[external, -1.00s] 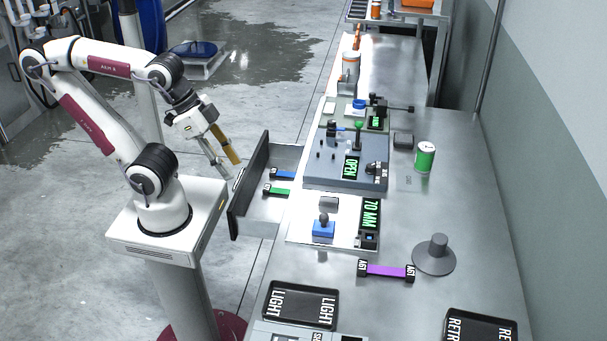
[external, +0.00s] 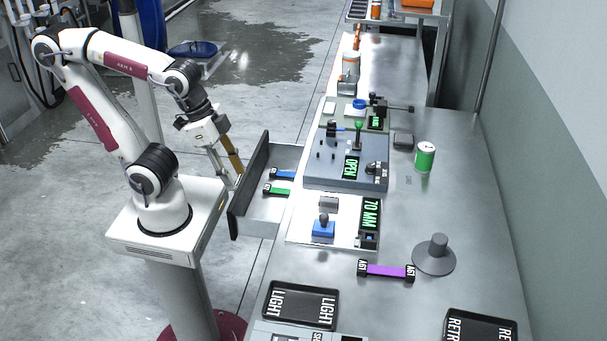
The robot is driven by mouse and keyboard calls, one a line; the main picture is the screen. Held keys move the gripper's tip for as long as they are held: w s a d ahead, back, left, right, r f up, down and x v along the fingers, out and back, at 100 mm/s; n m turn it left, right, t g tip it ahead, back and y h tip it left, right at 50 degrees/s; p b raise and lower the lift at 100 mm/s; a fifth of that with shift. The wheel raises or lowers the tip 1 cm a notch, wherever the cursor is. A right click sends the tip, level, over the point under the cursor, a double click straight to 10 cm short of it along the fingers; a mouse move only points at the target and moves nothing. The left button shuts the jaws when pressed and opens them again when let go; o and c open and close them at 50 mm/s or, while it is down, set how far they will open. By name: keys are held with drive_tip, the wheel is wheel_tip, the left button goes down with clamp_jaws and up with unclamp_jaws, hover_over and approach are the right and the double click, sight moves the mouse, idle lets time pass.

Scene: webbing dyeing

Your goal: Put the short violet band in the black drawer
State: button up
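The violet band (external: 386,271) lies flat on the grey worktop, with a black lettered block at each end. The black drawer (external: 247,188) is pulled out from the left side of the worktop. A blue band (external: 283,175) and a green band (external: 277,191) lie inside it. My gripper (external: 235,178) hangs just left of the drawer's dark front, near its upper edge, pointing down. Its two fingers look apart, with nothing visible between them. The violet band is well to the right of it.
A black LIGHT tray (external: 301,303) is in front. A 70 MM display (external: 370,214), a blue stamp-like block (external: 323,229) and an OPEN console (external: 345,180) stand behind. A green can (external: 425,158) is farther back.

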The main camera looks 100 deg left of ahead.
drive_tip(key=w+f, duration=0.1)
drive_tip(key=w, duration=0.1)
drive_tip(key=g, duration=0.2)
approach(365, 268)
drive_tip(key=shift+m+y, duration=0.3)
drive_tip(key=s+f, duration=0.1)
drive_tip(key=s, duration=0.1)
drive_tip(key=s+f, duration=0.1)
drive_tip(key=s, duration=0.2)
drive_tip(key=s+a+f, duration=0.1)
drive_tip(key=s, duration=0.1)
drive_tip(key=shift+s, duration=0.15)
drive_tip(key=w, duration=0.3)
drive_tip(key=shift+w+d+f+t, duration=0.25)
drive_tip(key=shift+d+f+t, duration=0.05)
drive_tip(key=shift+f+t, duration=0.1)
drive_tip(key=shift+n+t, duration=0.5)
drive_tip(key=shift+t, duration=0.3)
drive_tip(key=w, duration=0.1)
drive_tip(key=w+r, duration=0.1)
drive_tip(key=w, duration=0.1)
drive_tip(key=w+r, duration=0.1)
drive_tip(key=shift+w+d+r, duration=0.15)
drive_tip(key=shift+w+d, duration=0.2)
drive_tip(key=shift+d, duration=0.05)
drive_tip(key=shift+x, duration=1.3)
